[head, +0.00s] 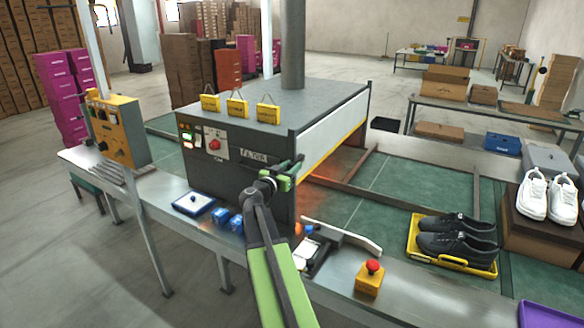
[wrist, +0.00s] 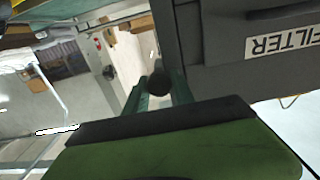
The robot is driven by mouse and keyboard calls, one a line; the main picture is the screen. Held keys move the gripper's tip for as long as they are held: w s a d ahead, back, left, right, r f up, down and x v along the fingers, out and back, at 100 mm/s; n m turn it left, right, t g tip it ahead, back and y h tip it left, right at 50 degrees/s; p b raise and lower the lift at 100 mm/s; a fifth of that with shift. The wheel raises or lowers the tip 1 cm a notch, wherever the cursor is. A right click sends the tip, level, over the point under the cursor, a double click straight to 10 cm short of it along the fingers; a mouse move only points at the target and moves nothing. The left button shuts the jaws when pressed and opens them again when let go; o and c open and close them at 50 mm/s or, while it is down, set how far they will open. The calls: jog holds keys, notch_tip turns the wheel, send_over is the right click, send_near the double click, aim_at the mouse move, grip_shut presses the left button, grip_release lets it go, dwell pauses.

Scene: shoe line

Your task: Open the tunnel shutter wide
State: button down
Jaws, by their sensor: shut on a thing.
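The tunnel (head: 285,95) is a dark grey box on the line. Its shutter (head: 335,128), a pale grey panel with a yellow lower edge, covers much of the right-hand opening. An orange glow shows in the gap below it. My gripper (head: 291,170) is at the tunnel's near right corner, beside the FILTER label. In the wrist view, my gripper's green fingers (wrist: 159,92) are shut on a dark round knob (wrist: 159,82). How the knob joins the shutter is hidden.
Black shoes (head: 455,238) sit on a yellow tray (head: 413,237) to the right. A red stop button on a yellow box (head: 369,284) and a white curved guide (head: 345,236) stand near the front edge. A post with a yellow control panel (head: 118,130) is at left.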

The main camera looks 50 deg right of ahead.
jog(key=c, duration=1.1)
grip_release()
jog(key=shift+a, duration=0.15)
jog(key=v, duration=1.7)
jog(key=shift+a+f, duration=0.1)
